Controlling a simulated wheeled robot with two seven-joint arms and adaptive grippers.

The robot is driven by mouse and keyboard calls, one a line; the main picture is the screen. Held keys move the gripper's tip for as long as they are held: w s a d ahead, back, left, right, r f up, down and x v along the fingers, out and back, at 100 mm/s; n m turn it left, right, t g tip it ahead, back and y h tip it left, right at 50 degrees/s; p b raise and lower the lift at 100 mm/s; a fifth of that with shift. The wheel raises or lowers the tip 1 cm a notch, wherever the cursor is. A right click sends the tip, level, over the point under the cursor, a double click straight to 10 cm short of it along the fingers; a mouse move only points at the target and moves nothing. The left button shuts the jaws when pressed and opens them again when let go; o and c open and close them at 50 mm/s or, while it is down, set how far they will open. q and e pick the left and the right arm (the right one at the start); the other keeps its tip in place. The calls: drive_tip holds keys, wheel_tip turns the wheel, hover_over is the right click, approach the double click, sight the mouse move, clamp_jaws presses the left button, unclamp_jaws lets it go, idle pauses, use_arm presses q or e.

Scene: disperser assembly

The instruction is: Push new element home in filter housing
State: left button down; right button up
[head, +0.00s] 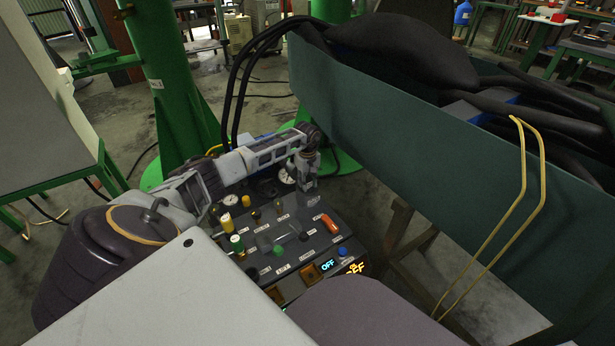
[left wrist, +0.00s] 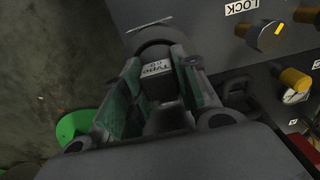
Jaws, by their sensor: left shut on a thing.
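My left gripper (head: 305,178) points down at the back right edge of the control panel. In the left wrist view, its green-padded fingers (left wrist: 160,95) are closed around a dark block with a pale label starting "TYPE", which I take to be the new element (left wrist: 158,72). A dark rounded rim (left wrist: 155,44) shows just beyond the element, perhaps the filter housing; how deep the element sits in it is hidden. In the head view the element and housing are too small and covered to make out. My right gripper is not in view.
The control panel (head: 262,247) carries several knobs, gauges, an orange-red handle (head: 329,223) and a lit "OFF" display (head: 328,265). A knob beside a "LOCK" label (left wrist: 268,36) is close by in the left wrist view. A large green bin (head: 400,130) stands right of the gripper.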

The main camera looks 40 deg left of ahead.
use_arm(q)
drive_tip(key=c, duration=1.1)
unclamp_jaws()
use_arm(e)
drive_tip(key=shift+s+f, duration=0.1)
use_arm(q)
wheel_tip(320, 180, up, 11)
drive_tip(key=p, duration=0.3)
drive_tip(key=shift+f+p, duration=0.15)
drive_tip(key=shift+p, duration=0.2)
drive_tip(key=shift+r, duration=0.7)
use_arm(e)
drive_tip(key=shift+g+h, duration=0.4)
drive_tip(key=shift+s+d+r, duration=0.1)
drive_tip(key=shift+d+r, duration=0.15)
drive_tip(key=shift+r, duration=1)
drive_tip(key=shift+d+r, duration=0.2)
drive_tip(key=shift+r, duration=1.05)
use_arm(q)
drive_tip(key=shift+s, duration=0.15)
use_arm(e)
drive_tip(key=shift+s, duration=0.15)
